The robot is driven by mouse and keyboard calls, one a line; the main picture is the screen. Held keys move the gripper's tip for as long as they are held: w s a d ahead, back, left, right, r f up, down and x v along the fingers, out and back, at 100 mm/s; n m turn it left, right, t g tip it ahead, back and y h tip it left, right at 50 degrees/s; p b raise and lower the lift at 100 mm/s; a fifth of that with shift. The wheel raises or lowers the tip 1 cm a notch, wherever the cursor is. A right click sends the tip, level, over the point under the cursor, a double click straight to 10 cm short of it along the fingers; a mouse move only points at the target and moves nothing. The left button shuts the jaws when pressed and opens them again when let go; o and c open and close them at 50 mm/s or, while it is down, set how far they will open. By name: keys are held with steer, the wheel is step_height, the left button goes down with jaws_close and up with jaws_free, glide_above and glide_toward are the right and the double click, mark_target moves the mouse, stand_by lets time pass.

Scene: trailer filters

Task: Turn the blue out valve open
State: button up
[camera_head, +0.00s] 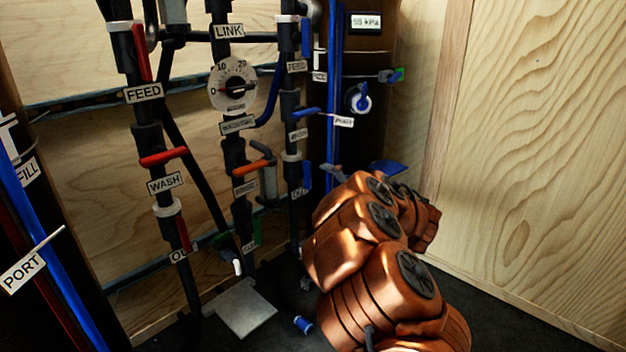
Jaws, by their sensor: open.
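The blue out valve has a short upright blue handle (307,175) on the dark right-hand pipe, beside a small tilted label (300,192) that is hard to read. My copper-coloured arm rises from the lower right, and its links hide most of my gripper (360,169). Two bluish tips stick out behind the arm's top, one on each side, and look like its spread fingers. The left tip is close to the right of the valve handle in the picture. I cannot tell the depth gap between them. Nothing shows between the tips.
A blue WASH handle (307,112) lies crosswise above. Red handles (163,157) and an orange handle (254,165) are on the pipes to the left. A round gauge (233,84) hangs upper middle. A small blue cylinder (303,324) lies on the floor. A wooden wall (540,150) bounds the right.

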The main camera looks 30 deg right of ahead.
steer(key=shift+v, duration=2.55)
